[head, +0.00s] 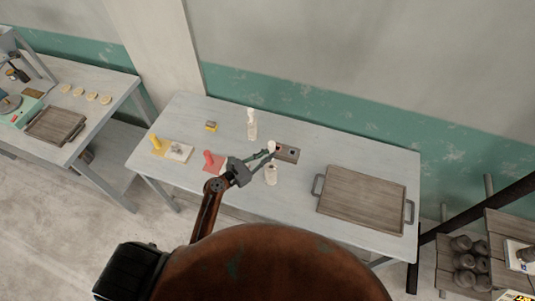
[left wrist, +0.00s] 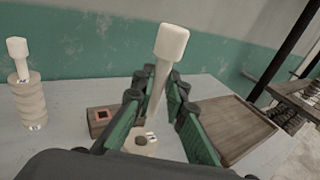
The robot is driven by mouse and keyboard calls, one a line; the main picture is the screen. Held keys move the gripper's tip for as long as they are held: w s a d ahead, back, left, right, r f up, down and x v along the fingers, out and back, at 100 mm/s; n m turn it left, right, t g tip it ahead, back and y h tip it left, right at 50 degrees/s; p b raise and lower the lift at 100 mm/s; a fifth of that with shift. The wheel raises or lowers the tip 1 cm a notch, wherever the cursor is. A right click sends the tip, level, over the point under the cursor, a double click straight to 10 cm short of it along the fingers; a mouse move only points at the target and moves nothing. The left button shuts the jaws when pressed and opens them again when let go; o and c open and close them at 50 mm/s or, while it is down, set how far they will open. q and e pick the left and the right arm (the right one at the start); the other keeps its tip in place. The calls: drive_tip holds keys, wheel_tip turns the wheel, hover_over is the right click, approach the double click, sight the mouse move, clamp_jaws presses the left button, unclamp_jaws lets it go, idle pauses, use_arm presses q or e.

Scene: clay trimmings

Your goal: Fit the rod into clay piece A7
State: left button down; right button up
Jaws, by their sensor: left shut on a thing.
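My left gripper (head: 268,155) is shut on a pale rod (left wrist: 163,75) with a thick white head, held roughly upright between the green fingers; its head also shows in the head view (head: 271,145). A pale clay piece (head: 271,176) stands just in front of the gripper. In the left wrist view its top (left wrist: 130,146) shows a dark round hole and a small label, too small to read. The rod's lower end is close to this top; I cannot tell whether they touch. A second ringed clay piece (left wrist: 28,103) stands farther off with a white-headed rod in it. My right gripper is out of view.
A wooden block (head: 289,153) with square recesses, one red, lies beside the gripper. A handled wooden tray (head: 360,199) fills the table's right side. A red object (head: 212,161), a yellow one (head: 156,143) and a yellow-topped block (head: 211,126) are on the left.

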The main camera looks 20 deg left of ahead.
sight(267, 170)
use_arm(q)
drive_tip(key=shift+p, duration=0.5)
idle(0.9)
drive_tip(key=shift+f+b, duration=3.8)
drive_tip(key=shift+f, duration=1.3)
drive_tip(key=c, duration=1.8)
unclamp_jaws()
drive_tip(key=shift+c, duration=0.2)
drive_tip(key=shift+s+a, duration=0.2)
drive_tip(key=shift+s, duration=0.05)
drive_tip(key=v, duration=1.1)
drive_tip(key=shift+s, duration=0.2)
drive_tip(key=shift+a+r, duration=0.1)
drive_tip(key=shift+a, duration=0.05)
